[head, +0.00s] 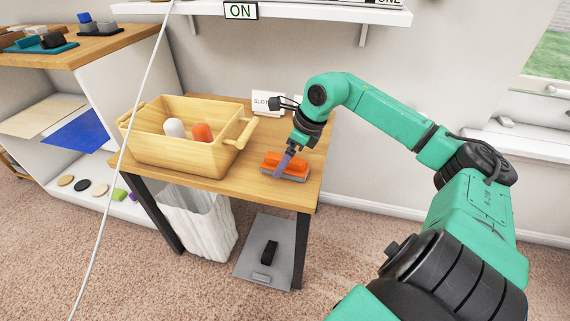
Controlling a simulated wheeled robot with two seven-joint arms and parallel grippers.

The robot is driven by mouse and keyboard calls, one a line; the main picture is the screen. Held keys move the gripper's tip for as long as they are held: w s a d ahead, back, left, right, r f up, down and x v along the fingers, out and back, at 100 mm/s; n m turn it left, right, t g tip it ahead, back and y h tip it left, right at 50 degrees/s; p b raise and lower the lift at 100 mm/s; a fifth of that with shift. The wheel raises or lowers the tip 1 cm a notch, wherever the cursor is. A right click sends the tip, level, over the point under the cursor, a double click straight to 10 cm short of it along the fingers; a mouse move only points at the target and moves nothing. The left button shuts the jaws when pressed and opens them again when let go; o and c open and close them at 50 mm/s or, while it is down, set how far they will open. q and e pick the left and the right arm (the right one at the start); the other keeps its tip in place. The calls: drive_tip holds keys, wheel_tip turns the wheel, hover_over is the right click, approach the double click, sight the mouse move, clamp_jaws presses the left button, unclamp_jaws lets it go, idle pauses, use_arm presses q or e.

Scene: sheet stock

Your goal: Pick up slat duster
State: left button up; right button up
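An orange block-like thing with a grey base (298,165), which may be the slat duster, lies on the right front part of the wooden table. My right gripper (290,150) points down just above it, at the end of the green arm. I cannot tell whether this piece is held, is part of the duster or is a fingertip. The gripper's opening is too small to make out. My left gripper is not in view.
A wooden basket (180,158) with a white and an orange item stands left on the table (262,187). A small sign (264,103) stands at the back. A white bin (205,222) is below. A white cord (124,150) crosses at left.

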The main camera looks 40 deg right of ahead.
drive_tip(key=shift+f, duration=0.15)
drive_tip(key=shift+f+b, duration=0.25)
drive_tip(key=shift+b, duration=0.1)
idle(0.4)
drive_tip(key=c, duration=1.4)
